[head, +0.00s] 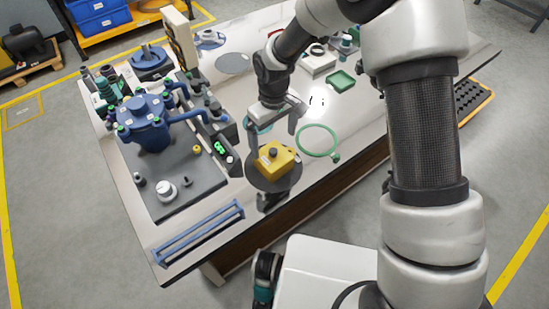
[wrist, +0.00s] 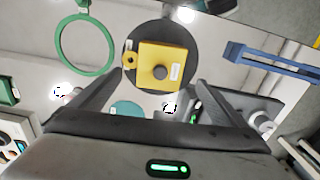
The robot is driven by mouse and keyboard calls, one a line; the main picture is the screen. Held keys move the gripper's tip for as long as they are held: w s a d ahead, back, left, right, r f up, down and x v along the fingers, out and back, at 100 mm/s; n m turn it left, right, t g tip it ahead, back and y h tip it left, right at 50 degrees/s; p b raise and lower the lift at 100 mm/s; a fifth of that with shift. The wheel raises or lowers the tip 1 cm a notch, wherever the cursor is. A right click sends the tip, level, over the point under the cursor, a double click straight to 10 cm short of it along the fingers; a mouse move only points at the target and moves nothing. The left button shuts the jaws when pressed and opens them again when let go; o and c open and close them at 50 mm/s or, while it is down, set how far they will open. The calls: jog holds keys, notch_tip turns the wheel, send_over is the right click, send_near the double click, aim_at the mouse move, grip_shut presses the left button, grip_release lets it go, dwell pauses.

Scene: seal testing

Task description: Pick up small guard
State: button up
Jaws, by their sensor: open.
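The small guard looks to be the yellow block with a dark round knob (head: 275,159), resting on a dark round disc (head: 288,181) near the table's front edge. In the wrist view the yellow guard (wrist: 172,62) sits ahead of the fingertips, on the dark disc (wrist: 133,35). It has a small side tab with a hole and a pale label. My gripper (head: 274,140) is open above and behind it. In the wrist view, my gripper's two fingers (wrist: 157,80) are spread wide with nothing between them. I cannot tell whether a fingertip touches the guard.
A green ring (head: 318,140) lies right of the guard. A blue vessel (head: 147,122) stands on a grey plate at left. A blue rail frame (head: 200,232) lies at the front left edge. A green tray (head: 341,81) is farther back. Bare tabletop shows between them.

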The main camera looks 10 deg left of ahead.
aim_at(273, 150)
jog(key=shift+a+f, duration=0.1)
jog(key=shift+f, duration=2.95)
jog(key=c, duration=1.3)
jog(key=shift+r, duration=0.1)
